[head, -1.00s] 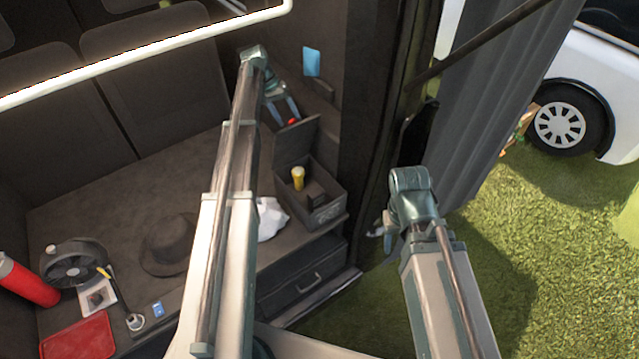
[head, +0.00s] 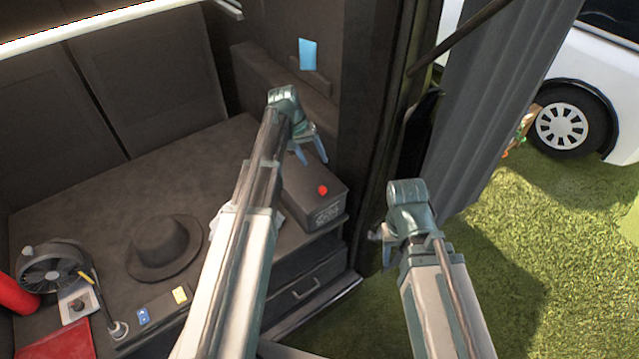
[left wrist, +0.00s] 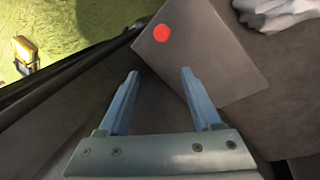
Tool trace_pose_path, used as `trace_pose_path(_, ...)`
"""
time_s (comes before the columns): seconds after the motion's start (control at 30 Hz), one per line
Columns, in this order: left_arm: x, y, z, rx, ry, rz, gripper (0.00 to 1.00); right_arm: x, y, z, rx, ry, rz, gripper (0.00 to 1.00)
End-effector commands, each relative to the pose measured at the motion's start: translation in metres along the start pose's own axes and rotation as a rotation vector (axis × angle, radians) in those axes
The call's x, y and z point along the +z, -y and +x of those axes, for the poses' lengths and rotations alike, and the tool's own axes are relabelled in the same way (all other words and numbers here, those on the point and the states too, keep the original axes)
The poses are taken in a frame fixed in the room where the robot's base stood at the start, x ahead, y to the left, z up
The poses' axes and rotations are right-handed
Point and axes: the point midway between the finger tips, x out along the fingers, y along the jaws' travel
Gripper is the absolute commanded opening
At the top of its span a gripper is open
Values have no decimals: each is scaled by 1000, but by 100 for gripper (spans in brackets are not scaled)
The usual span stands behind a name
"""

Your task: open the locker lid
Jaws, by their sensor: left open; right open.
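The locker (head: 318,200) is a dark grey box at the right end of the dark bench, near the bench edge. Its lid is down, with a red knob (head: 322,190) on top. The lid (left wrist: 205,50) and red knob (left wrist: 162,33) also show in the left wrist view. My left gripper (head: 313,158) is open and empty, just behind the lid in the head view. Its two blue fingers (left wrist: 160,73) point toward the lid, apart from the knob. My right gripper (head: 384,240) is open, off to the right of the bench, its fingers partly hidden. The locker's inside is hidden.
A drawer (head: 305,285) sits below the locker. A hat (head: 165,245), a fan (head: 55,270), a red box (head: 60,340) and small cards lie to the left. White cloth (left wrist: 275,12) lies beside the locker. A dark post (head: 385,130) stands to the right.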

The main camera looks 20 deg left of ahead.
Motion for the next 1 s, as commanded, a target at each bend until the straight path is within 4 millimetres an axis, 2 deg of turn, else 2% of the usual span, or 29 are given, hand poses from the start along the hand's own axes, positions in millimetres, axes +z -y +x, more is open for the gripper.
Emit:
trace_pose_path(0.03,12,0,15,-22,-22,12,66,-1,1,13,0,0,0,50)
trace_pose_path(0.1,18,-2,25,-58,-62,27,66,-1,2,21,0,0,0,50)
trace_pose_path(0.33,28,-3,52,-148,-158,63,66,-3,4,46,0,0,0,50)
trace_pose_path(0.53,30,-4,59,-181,-196,75,66,-3,5,53,0,0,0,50)
trace_pose_path(1.0,29,-4,59,-187,-203,77,66,-3,5,53,0,0,0,50)
